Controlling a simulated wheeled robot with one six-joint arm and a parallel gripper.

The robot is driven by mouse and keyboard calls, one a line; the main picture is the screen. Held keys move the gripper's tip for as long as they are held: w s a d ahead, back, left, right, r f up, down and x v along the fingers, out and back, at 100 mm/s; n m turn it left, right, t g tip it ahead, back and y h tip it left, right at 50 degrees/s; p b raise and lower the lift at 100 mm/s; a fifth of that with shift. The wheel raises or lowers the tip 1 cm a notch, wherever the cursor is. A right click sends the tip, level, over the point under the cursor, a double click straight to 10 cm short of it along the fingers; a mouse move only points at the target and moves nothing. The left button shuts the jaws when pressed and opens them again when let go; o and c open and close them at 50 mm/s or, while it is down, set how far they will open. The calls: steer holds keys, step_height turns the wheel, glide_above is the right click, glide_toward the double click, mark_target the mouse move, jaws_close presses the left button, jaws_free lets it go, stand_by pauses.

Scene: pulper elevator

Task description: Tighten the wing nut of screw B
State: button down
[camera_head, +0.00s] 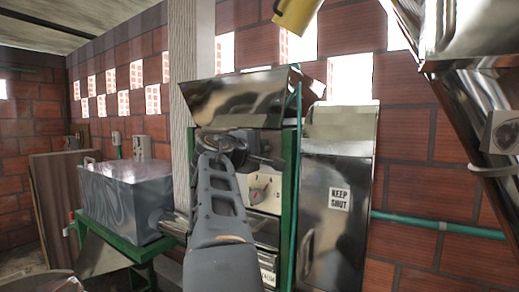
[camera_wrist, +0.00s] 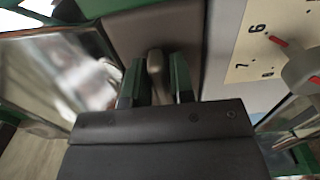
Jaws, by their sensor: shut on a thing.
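My gripper (camera_wrist: 156,88) is shut on a small grey-brown upright piece, which looks like a wing nut (camera_wrist: 155,62), against a dark plate (camera_wrist: 177,28). One green-black finger is on each side of it. No letter naming the screw shows. The lower part of the nut is hidden behind my gripper body. In the head view my gripper (camera_head: 226,146) is in front of the machine, below its metal hopper (camera_head: 238,97), and the nut cannot be made out there.
Right of my gripper is a pale dial plate (camera_wrist: 259,38) with numbers and a grey knob (camera_wrist: 301,68) with a red pointer. A green post (camera_head: 297,130) and a metal cabinet marked KEEP SHUT (camera_head: 335,240) stand to the right. A grey box (camera_head: 125,195) stands on the left.

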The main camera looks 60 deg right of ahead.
steer(key=shift+f, duration=0.1)
steer(key=m+b, duration=0.1)
steer(key=b, duration=0.1)
steer(key=m+b, duration=0.2)
steer(key=shift+f+m, duration=0.25)
steer(key=shift+m, duration=0.05)
steer(key=m+b, duration=0.3)
steer(key=m, duration=0.1)
steer(key=shift+w+m, duration=0.1)
steer(key=shift+m, duration=0.2)
steer(key=m+b, duration=0.2)
steer(key=m, duration=0.3)
steer(key=shift+w, duration=0.1)
steer(key=shift+w+m+b, duration=0.1)
steer(key=shift+m+b, duration=0.6)
steer(key=shift+m, duration=1.5)
steer(key=shift+r, duration=0.1)
steer(key=c, duration=1)
jaws_free()
steer(key=shift+c, duration=0.2)
